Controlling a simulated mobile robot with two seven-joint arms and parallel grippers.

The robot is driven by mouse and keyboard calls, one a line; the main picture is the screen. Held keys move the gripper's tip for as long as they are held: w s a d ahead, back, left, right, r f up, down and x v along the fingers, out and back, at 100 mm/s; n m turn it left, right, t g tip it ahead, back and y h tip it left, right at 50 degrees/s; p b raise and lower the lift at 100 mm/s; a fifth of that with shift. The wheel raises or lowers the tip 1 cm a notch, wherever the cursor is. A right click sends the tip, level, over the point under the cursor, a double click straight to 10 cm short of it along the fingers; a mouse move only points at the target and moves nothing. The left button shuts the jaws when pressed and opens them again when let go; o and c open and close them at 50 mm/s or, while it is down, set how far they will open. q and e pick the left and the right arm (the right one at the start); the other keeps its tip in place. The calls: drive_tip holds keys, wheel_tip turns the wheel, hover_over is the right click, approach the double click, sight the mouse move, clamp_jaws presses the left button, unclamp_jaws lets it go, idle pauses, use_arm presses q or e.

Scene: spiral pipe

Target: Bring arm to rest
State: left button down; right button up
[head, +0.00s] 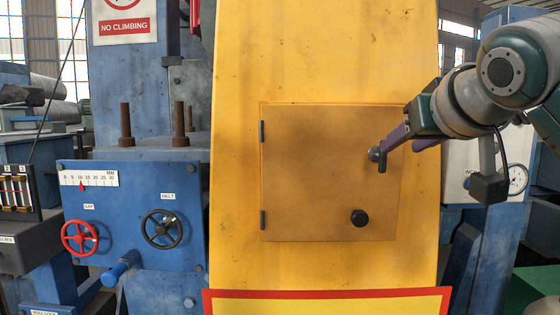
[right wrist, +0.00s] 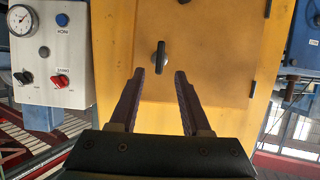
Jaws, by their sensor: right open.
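My right gripper (head: 384,150) comes in from the right in front of a closed orange-yellow door panel (head: 310,170). Its two purple fingers are apart, and nothing shows held between them. In the right wrist view the open fingers (right wrist: 160,75) point at a dark latch handle (right wrist: 160,57), which appears just past the tips and between them. The latch (head: 374,154) also shows at the fingertips in the head view; I cannot tell whether they touch. My left gripper is not in view.
A yellow column (head: 240,60) carries the door. To the left a blue machine (head: 130,250) has a red handwheel (head: 80,238) and a black handwheel (head: 162,229). A white control box (right wrist: 45,70) with a gauge stands beside the column. Open air lies before the door.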

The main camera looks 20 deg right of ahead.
drive_tip(key=s+a+f+n+g+y, duration=0.1)
drive_tip(key=s+a+f+g, duration=0.15)
drive_tip(key=s+f, duration=0.4)
drive_tip(key=s+a+f+n+g+y, duration=0.1)
drive_tip(key=s+a+f+n+g, duration=0.2)
drive_tip(key=f, duration=0.6)
drive_tip(key=s+a+f+g+y, duration=0.1)
drive_tip(key=s+a+f+g, duration=0.1)
drive_tip(key=s, duration=0.8)
drive_tip(key=s+a+f+n+g+y, duration=0.1)
drive_tip(key=s+a+f+g, duration=0.1)
drive_tip(key=s+a+f, duration=0.2)
drive_tip(key=s+f, duration=0.3)
drive_tip(key=s, duration=0.3)
drive_tip(key=shift+s+a+f, duration=0.2)
drive_tip(key=shift+s+a, duration=0.05)
drive_tip(key=shift+s, duration=0.05)
